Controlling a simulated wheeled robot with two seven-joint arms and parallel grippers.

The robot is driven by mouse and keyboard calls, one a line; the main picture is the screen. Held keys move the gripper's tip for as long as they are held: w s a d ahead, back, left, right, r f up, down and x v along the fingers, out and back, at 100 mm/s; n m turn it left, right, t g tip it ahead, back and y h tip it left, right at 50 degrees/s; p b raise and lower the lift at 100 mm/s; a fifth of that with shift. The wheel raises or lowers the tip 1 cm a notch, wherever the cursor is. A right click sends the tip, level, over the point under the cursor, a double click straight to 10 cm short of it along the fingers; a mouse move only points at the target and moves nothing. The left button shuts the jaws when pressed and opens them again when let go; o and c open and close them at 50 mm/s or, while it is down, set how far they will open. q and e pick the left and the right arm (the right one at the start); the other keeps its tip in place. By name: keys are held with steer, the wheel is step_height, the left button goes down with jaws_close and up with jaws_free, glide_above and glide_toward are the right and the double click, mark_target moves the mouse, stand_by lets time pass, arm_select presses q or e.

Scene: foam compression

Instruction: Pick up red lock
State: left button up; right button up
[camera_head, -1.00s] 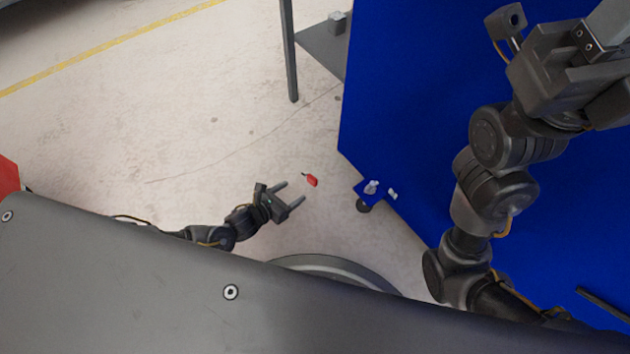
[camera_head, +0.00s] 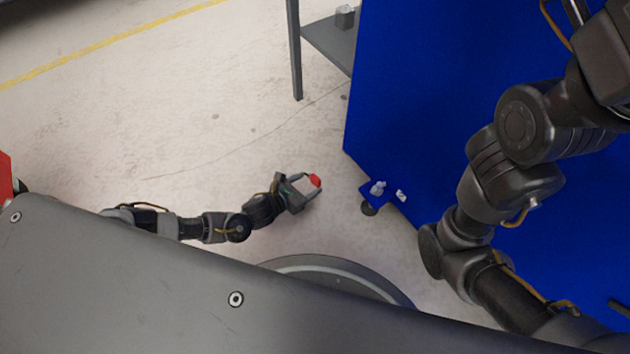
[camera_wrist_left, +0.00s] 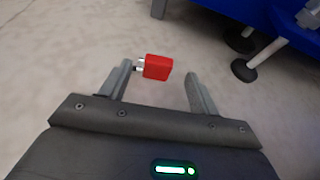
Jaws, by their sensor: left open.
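The red lock (camera_head: 315,181) is a small red block with a metal shackle. In the left wrist view the red lock (camera_wrist_left: 158,67) lies beyond and between the fingertips, nearer the left finger, with its shackle toward that finger. My left gripper (camera_head: 314,184) is open and empty, low over the pale floor, its fingers pointing at the lock. In the left wrist view the open left gripper (camera_wrist_left: 158,75) has a gap on the right side of the lock. Contact between lock and finger cannot be told. The right arm shows at the right, but its fingers are out of frame.
A large blue surface (camera_head: 420,120) fills the right, with small white pieces (camera_head: 378,188) at its lower corner. A grey table leg and shelf (camera_head: 328,45) stand at the top. Feet of the blue structure (camera_wrist_left: 243,70) are right of the gripper. Floor to the left is free.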

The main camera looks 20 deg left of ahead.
mark_target(313, 181)
arm_select(q)
steer(key=b+x, duration=0.4)
steer(key=shift+w+f, duration=0.15)
steer(key=shift+f, duration=0.2)
steer(key=shift+w, duration=0.25)
steer(key=shift+d+r, duration=0.1)
steer(key=shift+r, duration=0.05)
steer(key=c, duration=1.1)
